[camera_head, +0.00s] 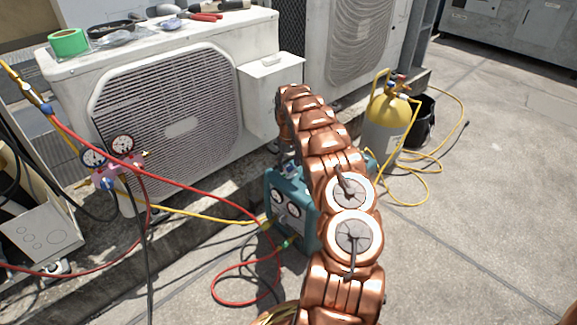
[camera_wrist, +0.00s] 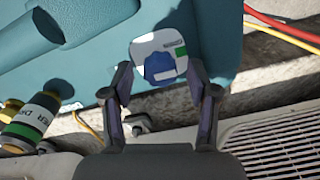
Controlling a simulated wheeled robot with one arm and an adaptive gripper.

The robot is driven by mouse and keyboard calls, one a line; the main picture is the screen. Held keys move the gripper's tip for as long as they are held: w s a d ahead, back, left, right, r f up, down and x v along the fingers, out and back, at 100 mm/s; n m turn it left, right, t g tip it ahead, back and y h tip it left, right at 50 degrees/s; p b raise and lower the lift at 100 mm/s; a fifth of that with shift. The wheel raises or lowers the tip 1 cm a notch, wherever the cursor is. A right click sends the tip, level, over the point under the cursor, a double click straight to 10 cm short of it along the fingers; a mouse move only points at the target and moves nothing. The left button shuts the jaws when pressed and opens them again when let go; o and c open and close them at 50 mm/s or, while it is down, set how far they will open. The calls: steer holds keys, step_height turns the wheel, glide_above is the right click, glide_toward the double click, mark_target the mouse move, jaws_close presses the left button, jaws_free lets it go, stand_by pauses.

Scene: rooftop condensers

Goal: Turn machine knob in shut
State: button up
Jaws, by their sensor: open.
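The teal machine (camera_head: 287,207) stands on the ground in front of the white condenser, partly hidden behind my copper arm. Two round gauges show on its face. In the wrist view, the teal housing (camera_wrist: 105,70) fills the upper part. A dark blue knob (camera_wrist: 160,67) sits on a white label plate with a green patch. My gripper (camera_wrist: 160,82) is open, with one finger on each side of the knob and plate. Nothing is held between the fingers. I cannot tell whether the fingers touch the knob. In the head view the gripper is hidden.
A filter drier with brass ends (camera_wrist: 32,122) is at the wrist view's left. Red and yellow hoses (camera_wrist: 285,27) run at upper right. The condenser (camera_head: 180,110), manifold gauges (camera_head: 115,165) and yellow-topped cylinder (camera_head: 388,125) stand around. Open paving (camera_head: 470,220) lies right.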

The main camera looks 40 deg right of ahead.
jaws_close()
stand_by(0.5)
